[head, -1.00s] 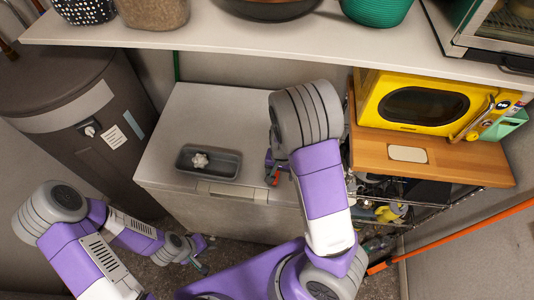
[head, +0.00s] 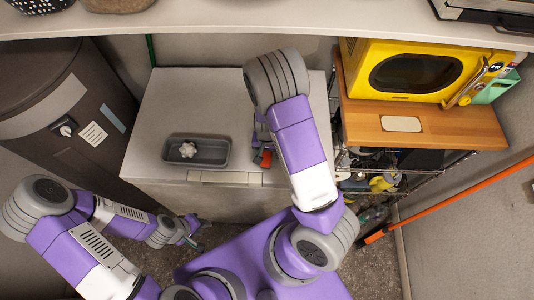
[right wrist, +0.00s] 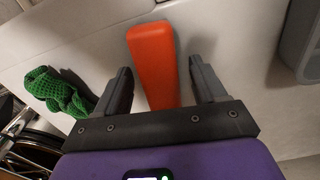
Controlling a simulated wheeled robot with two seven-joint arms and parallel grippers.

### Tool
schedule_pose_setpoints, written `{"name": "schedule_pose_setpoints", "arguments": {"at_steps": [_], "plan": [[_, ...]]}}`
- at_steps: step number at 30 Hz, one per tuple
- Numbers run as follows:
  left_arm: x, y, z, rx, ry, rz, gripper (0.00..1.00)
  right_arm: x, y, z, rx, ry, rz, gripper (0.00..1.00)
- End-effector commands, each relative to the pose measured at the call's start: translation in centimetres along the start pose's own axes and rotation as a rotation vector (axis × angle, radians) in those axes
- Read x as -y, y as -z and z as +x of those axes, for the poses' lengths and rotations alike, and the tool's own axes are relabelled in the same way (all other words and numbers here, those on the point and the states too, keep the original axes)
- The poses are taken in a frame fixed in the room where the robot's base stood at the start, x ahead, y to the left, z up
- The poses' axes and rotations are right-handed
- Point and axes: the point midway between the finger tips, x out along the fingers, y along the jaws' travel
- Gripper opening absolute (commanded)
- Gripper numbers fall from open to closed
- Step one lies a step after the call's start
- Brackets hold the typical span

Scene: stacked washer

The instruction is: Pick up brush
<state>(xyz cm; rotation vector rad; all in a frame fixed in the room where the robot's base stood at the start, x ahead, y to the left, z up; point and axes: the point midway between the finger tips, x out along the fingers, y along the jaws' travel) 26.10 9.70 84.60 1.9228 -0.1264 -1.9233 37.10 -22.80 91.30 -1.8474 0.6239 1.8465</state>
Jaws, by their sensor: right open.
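An orange, smooth, tapering object (right wrist: 154,62) lies on the pale top in the right wrist view; it may be the brush or its handle, but no bristles show. A small orange-red bit (head: 265,158) shows beside my right gripper in the head view. My right gripper (right wrist: 163,88) is open, with its two dark fingers on either side of the orange object's near end; I cannot tell whether they touch it. My left gripper (head: 190,232) hangs low in front of the white chest (head: 225,208), away from the orange object; its jaws are too small to read.
A grey tray (head: 218,152) with a white knobbly item (head: 188,149) sits on the chest. A green knitted cloth (right wrist: 60,92) lies left of the gripper. A yellow microwave (head: 400,72) on a wooden board (head: 450,125) stands right. A shelf (head: 270,20) overhangs the back. An orange pole (head: 450,202) leans right.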

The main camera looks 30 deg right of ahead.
Motion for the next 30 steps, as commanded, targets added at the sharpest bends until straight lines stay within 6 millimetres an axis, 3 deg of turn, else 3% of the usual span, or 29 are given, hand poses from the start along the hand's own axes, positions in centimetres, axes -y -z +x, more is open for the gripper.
{"name": "schedule_pose_setpoints", "arguments": {"at_steps": [4, 15, 23, 30], "plan": [[0.0, 0.0, 0.0, 0.0, 0.0, 0.0, 0.34, 0.0, 0.0, -0.1, 0.0, 0.0, 0.0, 0.67], [0.0, 0.0, 0.0, 0.0, 0.0, 0.0, 0.34, 0.0, 0.0, -0.1, 0.0, 0.0, 0.001, 0.14], [-0.1, 0.0, -0.2, 0.0, 0.0, 0.0, 0.34, 0.0, 0.0, -0.6, -0.001, 0.0, 0.0, 0.14], [-0.5, -0.1, -1.3, 0.0, 0.0, 0.0, 0.34, 0.1, 0.0, -5.0, -0.003, 0.003, -0.001, 0.14]]}}
